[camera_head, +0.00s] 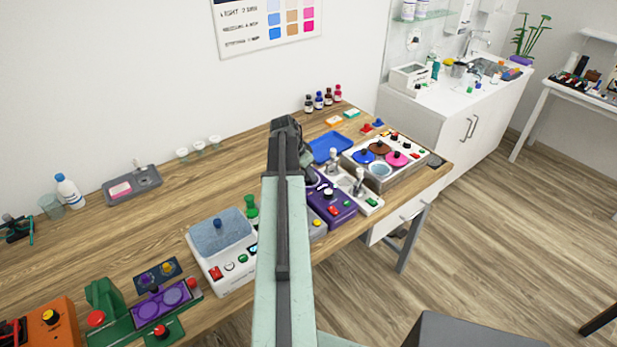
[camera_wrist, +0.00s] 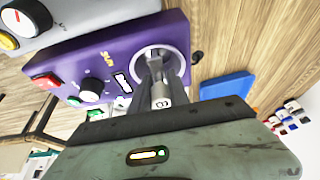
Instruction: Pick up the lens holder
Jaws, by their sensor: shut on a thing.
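My gripper (camera_wrist: 153,78) shows in the wrist view, its dark fingers closed over the purple device (camera_wrist: 110,62). They are shut on a small silver-grey piece, likely the lens holder (camera_wrist: 161,98), with a dark mark on its end. It is at the white ring (camera_wrist: 182,58) on the device's top; whether it touches the ring I cannot tell. The fingers hide part of it. In the head view my arm hides most of the gripper and the held piece; the purple device (camera_head: 340,211) shows just right of the arm.
A blue tray (camera_wrist: 228,84) lies close to the purple device. A grey device with knobs (camera_wrist: 60,22) stands on its other side. The wooden table (camera_head: 175,195) has free room at the back left.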

